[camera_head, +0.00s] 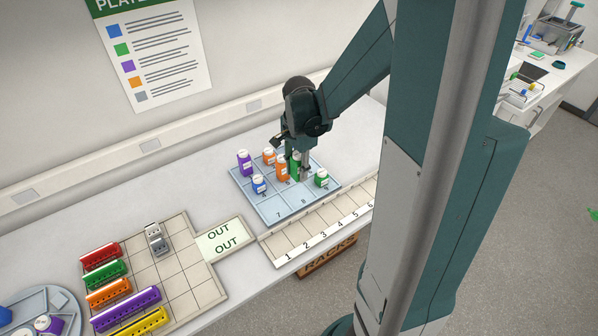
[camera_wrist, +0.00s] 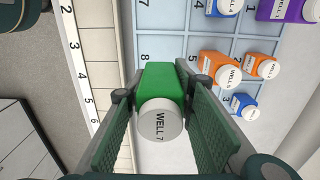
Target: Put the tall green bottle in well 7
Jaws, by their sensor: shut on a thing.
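The tall green bottle (camera_head: 295,166) is in my gripper (camera_head: 300,165); in the wrist view its white cap reads "WELL 7" and the green body (camera_wrist: 163,82) sits between both fingers (camera_wrist: 163,110). The blue well tray (camera_head: 252,206) is under and in front of the gripper. Well 7 (camera_head: 278,215) is empty at the tray's near left corner, and well 8 beside it is bare. The held bottle is over the tray's right part, away from well 7. I cannot tell how high its base is.
Purple (camera_head: 244,162), blue (camera_head: 259,183), orange (camera_head: 282,168) and short green (camera_head: 321,179) bottles stand in the tray. Another blue bottle (camera_wrist: 242,105) shows in the wrist view. A numbered strip (camera_head: 310,240) runs along the front. A rack board (camera_head: 180,255) lies left.

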